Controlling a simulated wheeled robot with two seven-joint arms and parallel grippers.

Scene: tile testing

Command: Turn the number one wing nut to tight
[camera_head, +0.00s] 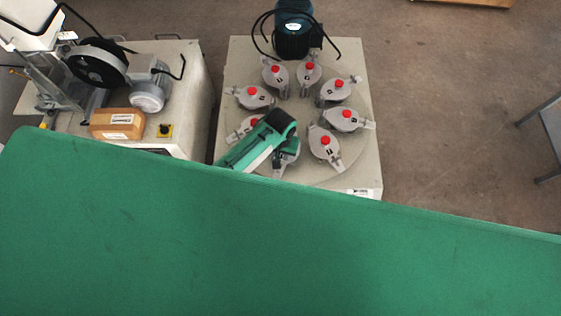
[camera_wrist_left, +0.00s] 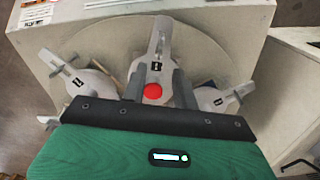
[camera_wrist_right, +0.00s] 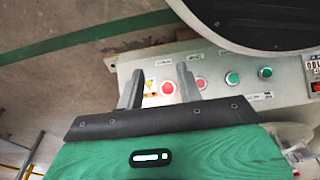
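A round turntable (camera_head: 305,115) carries several grey pots with red knobs, number labels and clamp arms with wing nuts. My left gripper (camera_head: 289,146) is over the pot at its front edge and partly hides it. In the left wrist view my left gripper (camera_wrist_left: 160,88) is open, its two fingers on either side of the pot (camera_wrist_left: 156,68) with its red knob between them. I cannot tell whether they touch it. The labels are too small to read surely, so I cannot tell which wing nut is number one. My right gripper (camera_wrist_right: 158,88) is open and empty, in front of a button panel.
A motor (camera_head: 293,30) with black cables stands behind the turntable. Neighbouring pots (camera_wrist_left: 90,82) and (camera_wrist_left: 218,98) sit close on both sides of my left gripper. A machine with a brown box (camera_head: 117,123) stands to the left. The panel has red and green buttons (camera_wrist_right: 232,78).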

